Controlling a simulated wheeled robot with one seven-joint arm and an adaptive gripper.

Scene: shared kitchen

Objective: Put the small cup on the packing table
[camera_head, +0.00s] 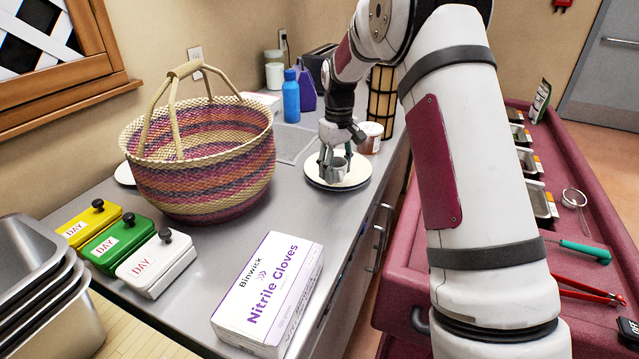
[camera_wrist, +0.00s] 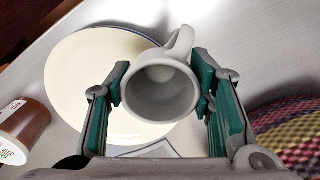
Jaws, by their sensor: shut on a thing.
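A small grey cup (camera_wrist: 160,90) with a handle is between the two green-padded fingers of my gripper (camera_wrist: 161,88) in the wrist view. The fingers are shut on its sides, and its mouth faces the camera. In the head view my gripper (camera_head: 338,150) holds the cup (camera_head: 337,168) over a round cream plate (camera_head: 355,180) on the grey counter. I cannot tell whether the cup touches the plate. No surface is labelled as the packing table; a dark red table (camera_head: 590,240) stands to the right, partly hidden by my arm.
A woven basket (camera_head: 200,150) stands left of the plate. A glove box (camera_head: 268,290) lies near the counter's front. A brown-and-white jar (camera_head: 370,138) is close behind the plate. The red table carries metal trays (camera_head: 538,203), a green-handled tool (camera_head: 585,250) and red tongs (camera_head: 590,292).

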